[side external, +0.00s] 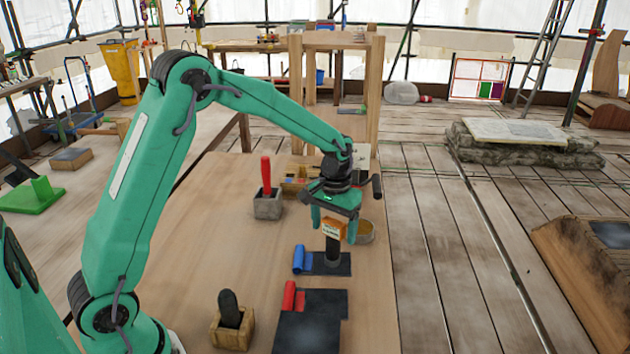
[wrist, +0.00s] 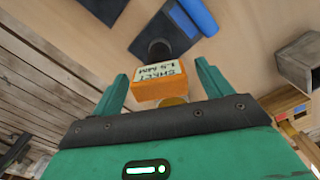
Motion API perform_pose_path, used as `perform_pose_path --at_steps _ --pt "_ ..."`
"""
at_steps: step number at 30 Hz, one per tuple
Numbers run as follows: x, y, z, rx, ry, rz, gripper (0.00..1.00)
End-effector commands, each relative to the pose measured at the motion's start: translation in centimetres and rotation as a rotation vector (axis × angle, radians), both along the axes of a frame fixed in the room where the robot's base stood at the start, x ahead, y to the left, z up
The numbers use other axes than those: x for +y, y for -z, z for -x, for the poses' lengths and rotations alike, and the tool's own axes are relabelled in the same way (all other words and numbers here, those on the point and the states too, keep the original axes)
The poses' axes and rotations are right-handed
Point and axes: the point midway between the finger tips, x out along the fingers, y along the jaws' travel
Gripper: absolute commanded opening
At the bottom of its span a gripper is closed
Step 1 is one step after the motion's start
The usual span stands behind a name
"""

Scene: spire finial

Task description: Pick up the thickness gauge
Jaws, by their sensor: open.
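A small orange block (side external: 333,229) with a white printed label, apparently the thickness gauge, sits at the top of a dark upright post (side external: 332,250) on a dark sheet. In the wrist view the orange block (wrist: 160,82) shows its label upside down, partly reading "1.5 MM". My gripper (side external: 334,232) is open, with one finger on each side of the block. In the wrist view the fingers of my gripper (wrist: 161,78) stand apart from it, with small gaps showing. The block's lower side is partly hidden in the wrist view.
A blue roll (side external: 299,259) lies beside the post, and a red roll (side external: 290,297) lies near a dark sheet (side external: 308,335). A grey block with a red-handled tool (side external: 267,200), a wooden block with a dark knob (side external: 231,325) and a round tan container (side external: 366,232) stand around. The table's left-middle is clear.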

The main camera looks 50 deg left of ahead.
Motion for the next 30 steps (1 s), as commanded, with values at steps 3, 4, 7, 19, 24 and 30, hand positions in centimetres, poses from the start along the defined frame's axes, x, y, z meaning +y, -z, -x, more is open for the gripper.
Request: perform_pose_path --at_steps 3,4,7,19,24,30 --pt "-0.01 0.78 -0.01 0.0 0.0 0.0 0.78" --pt "-0.01 0.86 -0.01 -0.001 0.0 0.0 0.78" --pt "-0.01 0.93 -0.01 -0.001 0.0 0.0 0.78" --pt "-0.01 0.9 -0.01 -0.001 0.0 0.0 0.78" --pt "-0.01 0.89 -0.01 -0.001 0.0 0.0 0.45" --pt "-0.01 0.86 -0.04 -0.002 0.0 -0.001 0.25"
